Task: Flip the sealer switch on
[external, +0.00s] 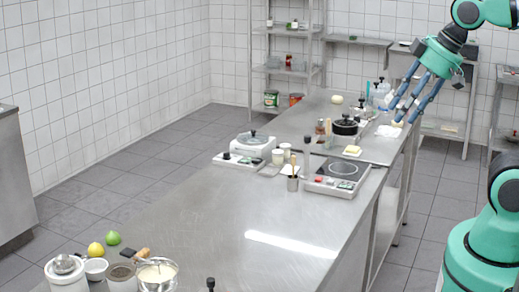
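I cannot make out a sealer or its switch for certain in the external view. My gripper (400,115) is at the upper right, with its blue fingers pointing down and left. The fingers are spread apart and nothing shows between them. It appears over or in front of the far right part of the steel counter (215,205), near a small white dish (388,131); the exact height and distance are unclear. Two low white appliances with front controls stand mid-counter: one with a dark glass top (336,173) and one with a lidded pan (256,141).
A black pot (345,127) and bottles (380,92) stand near my gripper. A lemon (96,250), a lime (113,238) and several containers are at the near left. The counter's middle is clear. Shelves (286,72) stand behind.

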